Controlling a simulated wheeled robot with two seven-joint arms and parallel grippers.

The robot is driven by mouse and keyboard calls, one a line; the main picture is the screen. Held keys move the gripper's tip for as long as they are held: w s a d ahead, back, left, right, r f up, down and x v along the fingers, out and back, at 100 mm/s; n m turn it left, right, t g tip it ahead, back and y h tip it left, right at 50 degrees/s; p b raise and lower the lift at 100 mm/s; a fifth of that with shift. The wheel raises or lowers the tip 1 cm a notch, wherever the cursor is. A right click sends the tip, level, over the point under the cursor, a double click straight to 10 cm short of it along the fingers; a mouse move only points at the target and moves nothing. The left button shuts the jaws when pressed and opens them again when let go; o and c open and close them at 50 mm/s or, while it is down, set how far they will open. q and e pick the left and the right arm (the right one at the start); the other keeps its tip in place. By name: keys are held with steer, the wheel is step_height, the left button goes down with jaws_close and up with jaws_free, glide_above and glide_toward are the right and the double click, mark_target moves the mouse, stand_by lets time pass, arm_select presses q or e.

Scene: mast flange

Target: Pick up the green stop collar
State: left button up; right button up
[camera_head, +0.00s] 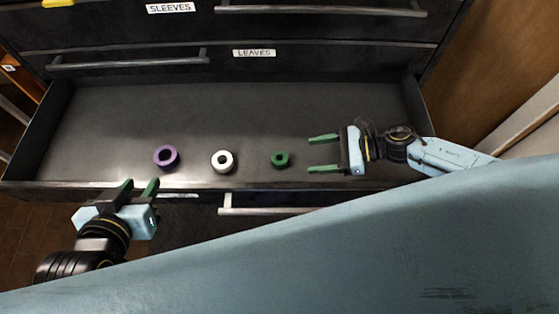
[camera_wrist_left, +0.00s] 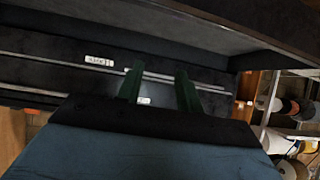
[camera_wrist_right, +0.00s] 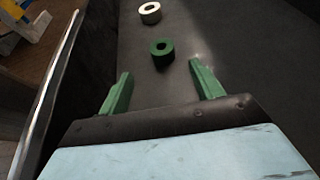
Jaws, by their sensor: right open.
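The green stop collar (camera_head: 280,160) is a small ring lying in the open drawer, at the right end of a row. It also shows in the right wrist view (camera_wrist_right: 162,54), ahead of and between my right fingers. My right gripper (camera_head: 322,153) is open and empty inside the drawer, just right of the green collar and apart from it, with its fingers pointing at it. My left gripper (camera_head: 139,190) has its fingers apart with nothing between them, near the drawer's front edge at the left. It also shows in the left wrist view (camera_wrist_left: 158,88).
A white collar (camera_head: 222,161) and a larger purple collar (camera_head: 166,157) lie left of the green one. The drawer (camera_head: 240,105) has side walls and a front rim close to the collars. Its floor behind the row is clear. Closed labelled drawers (camera_head: 320,28) stand behind.

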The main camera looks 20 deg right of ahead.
mark_target(280, 158)
steer(key=b+x, duration=0.1)
steer(key=x, duration=0.4)
steer(key=shift+w+a+f, duration=0.1)
steer(key=shift+w+a, duration=0.05)
steer(key=shift+a, duration=0.15)
steer(key=b+x, duration=0.1)
steer(key=x, duration=0.3)
steer(key=shift+w, duration=0.15)
steer(key=shift+w+a+f, duration=0.15)
steer(key=shift+a, duration=0.3)
arm_select(q)
steer(key=w+d+r+t+h, duration=0.2)
steer(key=w+d+r+t, duration=0.1)
steer(key=r+t, duration=0.4)
step_height(280, 158, up, 3)
steer(key=shift+w+r+h, duration=0.1)
steer(key=shift+w+h, duration=0.1)
steer(key=shift+h, duration=0.1)
arm_select(e)
steer(key=shift+c, duration=0.3)
steer(key=c, duration=1)
steer(key=shift+c, duration=0.2)
